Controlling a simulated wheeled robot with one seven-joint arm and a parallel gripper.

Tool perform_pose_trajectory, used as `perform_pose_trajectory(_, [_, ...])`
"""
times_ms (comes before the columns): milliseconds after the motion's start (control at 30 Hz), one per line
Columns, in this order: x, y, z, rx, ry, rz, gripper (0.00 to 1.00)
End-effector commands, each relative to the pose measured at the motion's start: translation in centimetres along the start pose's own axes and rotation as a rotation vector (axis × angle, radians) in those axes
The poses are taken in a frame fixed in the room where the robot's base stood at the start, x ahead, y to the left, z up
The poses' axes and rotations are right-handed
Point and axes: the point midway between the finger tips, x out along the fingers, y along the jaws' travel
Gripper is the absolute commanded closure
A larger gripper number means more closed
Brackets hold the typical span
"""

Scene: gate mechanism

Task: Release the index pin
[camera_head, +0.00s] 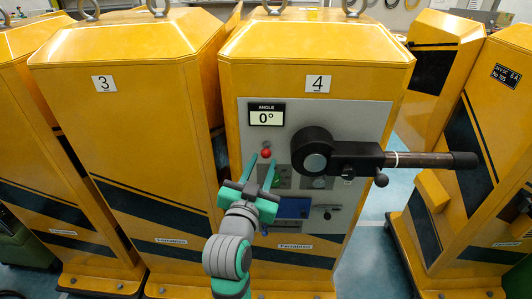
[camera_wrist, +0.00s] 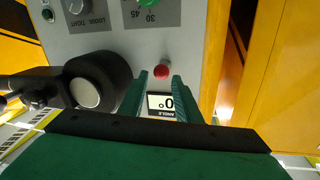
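A round black hub with a long lever (camera_head: 430,159) sits on the grey panel of cabinet 4; the lever points right, about level. A small black knob (camera_head: 381,180) hangs under the lever near the hub; I cannot tell if it is the index pin. A red ball knob (camera_head: 266,153) is on the panel left of the hub, below the angle display (camera_head: 266,113), which reads 0°. My gripper (camera_head: 261,165) is open, its fingertips close to the red knob. In the wrist view, upside down, the red knob (camera_wrist: 162,71) shows just beyond and between the fingertips (camera_wrist: 157,82); contact cannot be told.
The hub (camera_wrist: 92,82) is close beside my fingers in the wrist view. Green controls (camera_head: 282,178), a blue box (camera_head: 292,208) and a small handle (camera_head: 326,211) are lower on the panel. Cabinet 3 (camera_head: 130,110) stands at the left, with a narrow gap between.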

Motion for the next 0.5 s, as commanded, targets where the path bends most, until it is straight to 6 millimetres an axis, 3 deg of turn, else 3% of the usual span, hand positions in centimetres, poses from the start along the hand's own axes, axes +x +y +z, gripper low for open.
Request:
perform_pose_trajectory(200, [3.5,-0.2,0.0,0.000,0.000,-0.002,0.70])
perform_pose_trajectory(500, [5.6,-0.3,0.1,0.000,-0.001,-0.006,0.70])
